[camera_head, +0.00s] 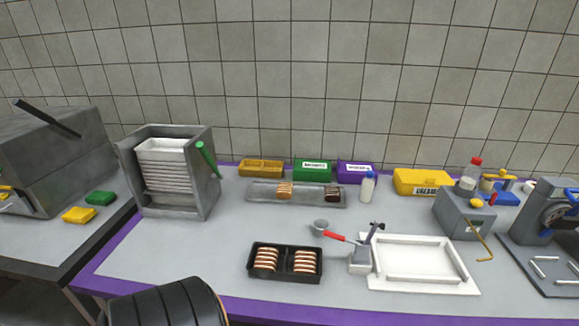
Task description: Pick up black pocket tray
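The black pocket tray (285,276) lies on the grey worktop near its front edge, at the centre of the head view. It has two pockets. Each pocket holds a row of brown-and-cream sandwich slices (266,260). Neither of my grippers shows in the head view, so nothing is seen touching the tray.
A grey tray (318,202) with two small stacks lies behind. A grey rack of white trays (165,175) stands at left. Worktop left of the black tray is clear.

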